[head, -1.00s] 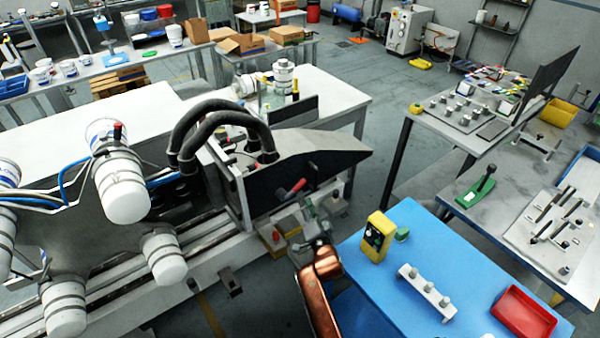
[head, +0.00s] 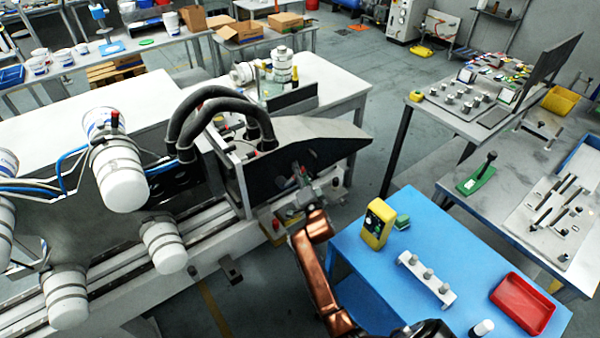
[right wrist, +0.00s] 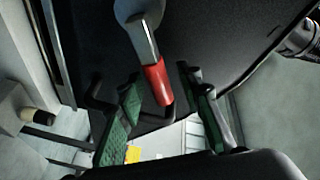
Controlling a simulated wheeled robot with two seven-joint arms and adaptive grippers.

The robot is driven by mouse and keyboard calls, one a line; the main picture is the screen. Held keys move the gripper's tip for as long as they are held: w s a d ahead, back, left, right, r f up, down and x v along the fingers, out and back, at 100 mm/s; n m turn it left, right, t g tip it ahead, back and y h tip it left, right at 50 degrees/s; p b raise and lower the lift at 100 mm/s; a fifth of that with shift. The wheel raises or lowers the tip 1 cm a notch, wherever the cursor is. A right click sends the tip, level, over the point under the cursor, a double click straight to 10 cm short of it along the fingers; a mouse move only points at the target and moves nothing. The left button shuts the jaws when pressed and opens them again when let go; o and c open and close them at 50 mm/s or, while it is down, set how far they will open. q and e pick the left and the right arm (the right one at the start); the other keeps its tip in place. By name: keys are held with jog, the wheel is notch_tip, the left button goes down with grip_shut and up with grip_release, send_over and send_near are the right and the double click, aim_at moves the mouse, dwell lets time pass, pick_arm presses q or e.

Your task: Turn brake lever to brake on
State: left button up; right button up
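The brake lever (right wrist: 158,84) has a grey metal arm and a red grip. In the right wrist view it hangs down from the top, its red end between the two green-padded fingers of my right gripper (right wrist: 160,92). The fingers stand apart, with gaps showing on both sides of the red grip. My left gripper does not show.
The dark sloped machine housing (head: 318,137) stands directly behind the gripper. A blue table (head: 455,255) to the right bears a yellow box (head: 377,224), a white block with pegs (head: 426,279) and a red tray (head: 522,304). Open floor lies beyond the housing.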

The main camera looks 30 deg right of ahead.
grip_shut()
dwell(0.5)
